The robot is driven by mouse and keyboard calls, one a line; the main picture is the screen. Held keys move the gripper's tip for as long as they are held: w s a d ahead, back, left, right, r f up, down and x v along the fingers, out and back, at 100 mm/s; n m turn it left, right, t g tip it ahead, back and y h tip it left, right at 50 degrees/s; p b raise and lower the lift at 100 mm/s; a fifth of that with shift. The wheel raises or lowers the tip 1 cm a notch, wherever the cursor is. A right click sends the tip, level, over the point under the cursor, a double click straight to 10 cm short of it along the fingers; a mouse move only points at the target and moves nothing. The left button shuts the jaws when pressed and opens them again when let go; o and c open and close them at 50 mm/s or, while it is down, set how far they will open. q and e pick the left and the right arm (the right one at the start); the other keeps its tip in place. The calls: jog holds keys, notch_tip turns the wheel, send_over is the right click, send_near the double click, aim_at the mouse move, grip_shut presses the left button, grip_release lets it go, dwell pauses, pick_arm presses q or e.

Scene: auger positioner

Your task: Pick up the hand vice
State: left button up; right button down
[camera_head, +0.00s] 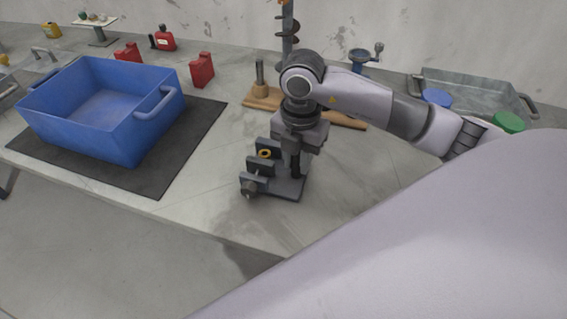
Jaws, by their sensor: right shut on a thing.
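The hand vice (257,185) is dark grey, with upright jaw blocks, a screw end at the front and a flat base plate. A small yellow ring shows at its upper jaw. It is upright near the front edge of the grey table (350,190); I cannot tell whether its base touches the top. My right gripper (293,170) points down from above and is shut on the rear right part of the vice. Its fingers partly hide that part. My left gripper is not in view.
A blue bin (75,127) stands on a black mat (195,135) at the left. Red canisters (202,70) stand behind it. A wooden stand (262,98) with an auger (287,25) is behind my arm. A metal tray (470,84) is at the back right. The table right of the vice is clear.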

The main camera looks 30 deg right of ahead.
jog(key=shift+w+r, duration=0.1)
jog(key=shift+r, duration=0.1)
jog(key=shift+r, duration=0.8)
notch_tip(320, 180, up, 18)
jog(key=p, duration=0.2)
jog(key=shift+r, duration=0.1)
jog(key=shift+f+b, duration=3.8)
jog(key=shift+f, duration=1.4)
jog(key=shift+f+b, duration=0.65)
jog(key=shift+f, duration=0.2)
jog(key=shift+f+b, duration=0.4)
jog(key=shift+f, duration=0.15)
jog(key=shift+f+b, duration=0.8)
jog(key=shift+f, duration=0.25)
